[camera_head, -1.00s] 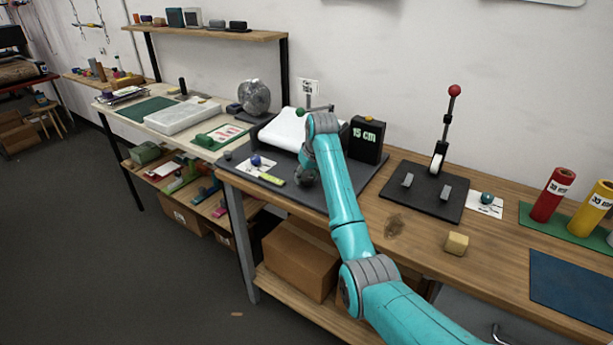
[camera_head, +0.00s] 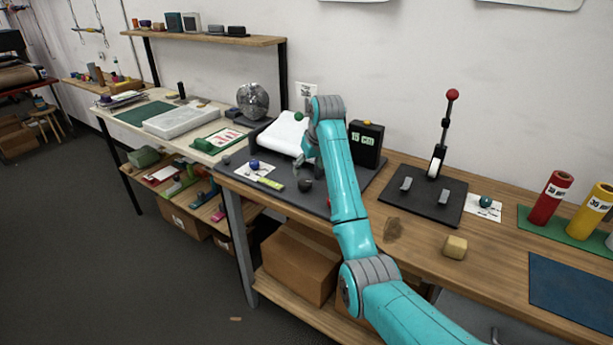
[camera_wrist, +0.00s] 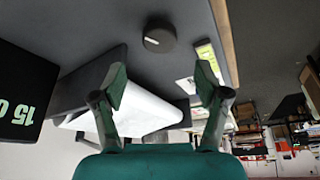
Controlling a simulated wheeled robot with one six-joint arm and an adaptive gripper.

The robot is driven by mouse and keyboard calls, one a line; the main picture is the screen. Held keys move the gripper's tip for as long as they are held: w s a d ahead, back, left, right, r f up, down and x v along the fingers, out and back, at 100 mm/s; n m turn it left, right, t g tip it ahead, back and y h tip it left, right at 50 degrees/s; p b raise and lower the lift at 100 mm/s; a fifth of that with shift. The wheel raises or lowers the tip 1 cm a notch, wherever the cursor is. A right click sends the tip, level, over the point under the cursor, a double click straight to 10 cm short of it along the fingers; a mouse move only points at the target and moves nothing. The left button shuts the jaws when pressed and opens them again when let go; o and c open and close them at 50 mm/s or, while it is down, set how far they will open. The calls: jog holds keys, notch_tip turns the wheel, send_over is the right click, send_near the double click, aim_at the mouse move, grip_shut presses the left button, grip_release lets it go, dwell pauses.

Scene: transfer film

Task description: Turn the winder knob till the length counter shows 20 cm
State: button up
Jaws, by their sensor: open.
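The length counter (camera_head: 366,143) is a black box showing "15 cm" in green; part of it shows upside down in the wrist view (camera_wrist: 22,112). The winder knob (camera_head: 305,185) is a dark round knob on the grey base in front of the white film roll (camera_head: 283,133). In the wrist view the knob (camera_wrist: 158,38) lies ahead of the fingertips, between their lines and apart from them. My gripper (camera_wrist: 160,82) is open and empty. In the head view my arm partly hides the winder and the gripper's fingers.
A yellow-green strip (camera_head: 270,183) and a card with a blue ball (camera_head: 254,164) lie left of the knob. A black base with a red-topped lever (camera_head: 440,160) stands to the right. A tan block (camera_head: 455,246) sits on the wooden bench.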

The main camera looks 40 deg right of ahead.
jog(key=v, duration=0.5)
dwell(0.5)
